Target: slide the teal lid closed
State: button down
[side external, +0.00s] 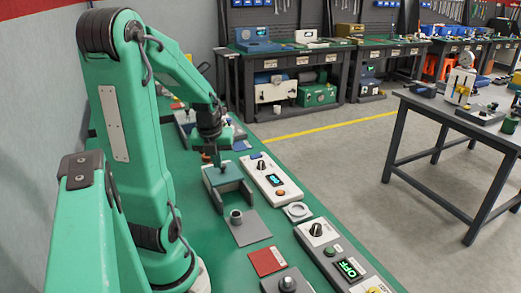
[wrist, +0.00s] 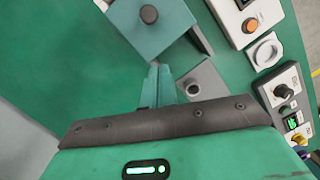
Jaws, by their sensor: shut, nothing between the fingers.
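The teal lid (side external: 222,173) sits on a grey channel-like housing (side external: 217,202) whose two side walls run toward the camera. In the wrist view the lid (wrist: 150,35) shows at the top, with a round brown-grey knob on it, beside a grey wall of the housing (wrist: 198,26). My gripper (side external: 214,160) is over the far end of the lid in the side view. In the wrist view its narrow teal fingers (wrist: 158,72) are together and empty, close to the lid's near edge. I cannot tell whether they touch it.
A grey plate with a short cylinder (side external: 248,230) lies in front of the housing. A white control box (side external: 275,180) with dial and display stands close to its right. A white ring (side external: 297,211), a red card (side external: 267,261) and an "OFF" box (side external: 345,262) lie nearer the camera.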

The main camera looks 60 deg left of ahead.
jog(key=v, duration=0.6)
jog(key=c, duration=1.3)
grip_release()
jog(key=shift+w, duration=0.15)
jog(key=shift+o, duration=0.5)
jog(key=n, duration=0.1)
jog(key=a+n, duration=0.1)
jog(key=shift+w+a+f+n, duration=0.15)
jog(key=shift+w+n, duration=0.15)
jog(key=shift+w, duration=0.1)
jog(key=n+g+h, duration=0.1)
jog(key=n+h, duration=0.1)
jog(key=n, duration=0.7)
send_over(223, 170)
notch_tip(223, 170, down, 2)
jog(key=shift+w+a+f+n+g, duration=0.15)
jog(key=shift+a+f+n, duration=0.1)
jog(key=shift+n, duration=0.45)
jog(key=shift+s+a+f+n+g, duration=0.15)
jog(key=shift+f+n, duration=0.1)
jog(key=shift+n, duration=0.45)
jog(key=shift+w+f, duration=0.1)
jog(key=shift+f, duration=0.05)
jog(key=shift+d+f, duration=0.1)
jog(key=shift+f, duration=3.7)
grip_shut()
